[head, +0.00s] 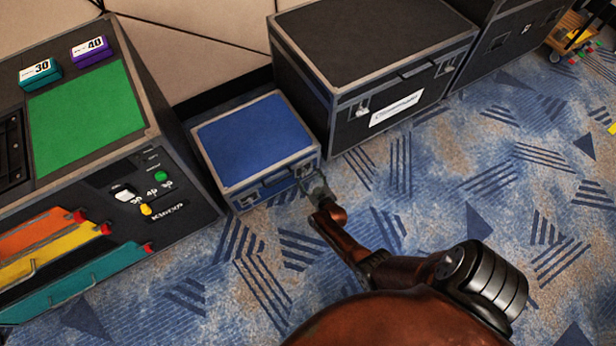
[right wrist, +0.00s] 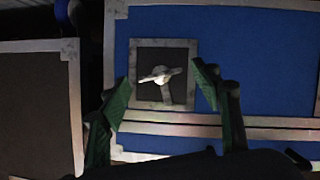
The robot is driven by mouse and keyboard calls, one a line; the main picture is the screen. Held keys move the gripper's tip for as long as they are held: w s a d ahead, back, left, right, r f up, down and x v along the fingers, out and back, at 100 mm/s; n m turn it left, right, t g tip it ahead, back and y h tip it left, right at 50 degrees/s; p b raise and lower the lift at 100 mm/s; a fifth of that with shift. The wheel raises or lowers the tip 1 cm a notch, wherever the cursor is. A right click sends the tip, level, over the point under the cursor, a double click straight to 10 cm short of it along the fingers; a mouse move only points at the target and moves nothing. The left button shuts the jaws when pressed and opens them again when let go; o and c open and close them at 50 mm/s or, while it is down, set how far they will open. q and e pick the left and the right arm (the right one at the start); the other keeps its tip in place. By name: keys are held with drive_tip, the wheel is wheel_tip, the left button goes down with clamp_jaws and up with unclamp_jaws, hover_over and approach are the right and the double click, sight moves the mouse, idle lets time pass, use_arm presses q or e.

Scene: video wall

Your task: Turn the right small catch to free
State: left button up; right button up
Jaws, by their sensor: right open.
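A small blue-topped case (head: 255,138) with metal edges stands on the carpet between two larger cases. Its right small catch (head: 306,170) is on the front face, partly behind my gripper. In the right wrist view the catch (right wrist: 160,75) is a pale butterfly handle in a square recessed plate, its wings lying nearly level across the picture, slightly tilted. My right gripper (head: 315,185) is just in front of that corner. In the wrist view its green fingers (right wrist: 162,90) are open on either side of the catch, apart from it. My left gripper is not in view.
The left small catch (head: 246,201) is on the same front face, with a handle (head: 285,180) between. A large black case (head: 385,95) stands close on the right. A console with a green top (head: 85,110) stands at left. Carpet in front is clear.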

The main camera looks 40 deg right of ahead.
drive_tip(key=shift+c, duration=0.5)
drive_tip(key=c, duration=1.1)
drive_tip(key=shift+o, duration=0.2)
